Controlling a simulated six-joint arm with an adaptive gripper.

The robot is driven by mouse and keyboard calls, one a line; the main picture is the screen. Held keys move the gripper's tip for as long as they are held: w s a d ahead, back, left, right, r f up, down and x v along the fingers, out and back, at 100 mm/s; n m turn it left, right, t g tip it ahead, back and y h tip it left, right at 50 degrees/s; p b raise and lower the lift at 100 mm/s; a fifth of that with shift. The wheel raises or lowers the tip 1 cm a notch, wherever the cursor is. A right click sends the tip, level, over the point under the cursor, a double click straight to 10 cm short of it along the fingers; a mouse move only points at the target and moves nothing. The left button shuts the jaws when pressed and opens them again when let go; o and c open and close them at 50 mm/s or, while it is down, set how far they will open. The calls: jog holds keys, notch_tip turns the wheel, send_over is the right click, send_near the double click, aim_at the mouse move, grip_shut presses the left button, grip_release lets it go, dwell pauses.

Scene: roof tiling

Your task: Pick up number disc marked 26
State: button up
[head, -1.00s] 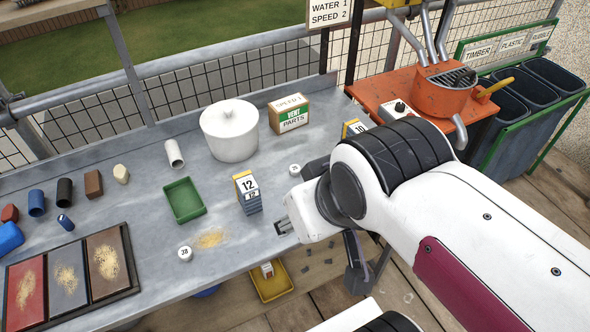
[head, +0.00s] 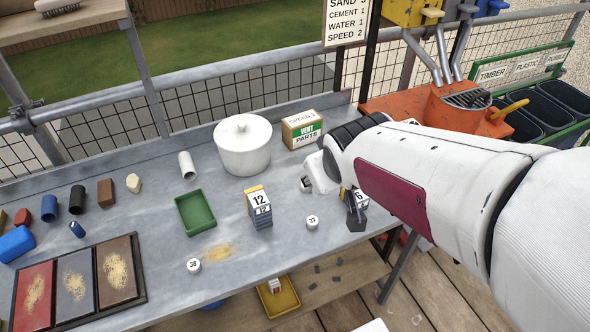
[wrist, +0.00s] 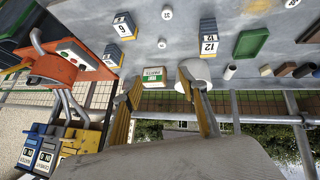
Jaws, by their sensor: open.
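No disc readable as 26 shows. In the wrist view, a small white disc (wrist: 162,44) lies on the bench beyond my fingertips, in line with the gap between them; I cannot read its number. Disc 37 (head: 312,222) lies in front of my gripper, and it also shows in the wrist view (wrist: 166,14). A disc that looks like 38 (head: 194,266) lies near the bench's front edge. My gripper (wrist: 160,82) is open and empty, its two fingers apart above the bench. In the head view my gripper (head: 306,184) hides the bench behind it.
Block stacks marked 12 (head: 259,206) and 6 (head: 359,198) stand on the grey bench. A white lidded pot (head: 243,150) and a vent parts box (head: 302,130) stand behind. A green tray (head: 195,213) lies left. Bare bench surrounds disc 37.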

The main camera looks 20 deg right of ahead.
jog(key=w+d+f+t+y, duration=0.1)
jog(key=w+d+f, duration=0.1)
jog(key=w+f, duration=0.2)
jog(key=w+d+f+n+t+y, duration=0.1)
jog(key=w+d+f+t, duration=0.1)
jog(key=f, duration=0.7)
jog(key=w+d+f+n+t+y, duration=0.1)
jog(key=w+d+f, duration=0.2)
jog(key=w+f, duration=0.2)
jog(key=shift+w+d+f+y, duration=0.15)
jog(key=shift+d+f+y, duration=0.05)
jog(key=shift+f, duration=0.4)
jog(key=shift+w+d+f+y, duration=0.15)
jog(key=shift+f+y, duration=0.05)
jog(key=shift+f, duration=0.4)
jog(key=shift+s+a+f+t+y, duration=0.25)
jog(key=shift+f+t, duration=0.1)
jog(key=shift+f, duration=0.15)
jog(key=shift+s+a+f+t+y, duration=0.15)
jog(key=shift+f+t+y, duration=0.1)
jog(key=shift+f+t, duration=0.15)
jog(key=shift+x, duration=1.3)
jog(key=shift+w, duration=0.1)
jog(key=shift+d+x, duration=0.1)
jog(key=shift+x, duration=1.15)
jog(key=shift+d+x, duration=0.15)
jog(key=shift+x, duration=1.1)
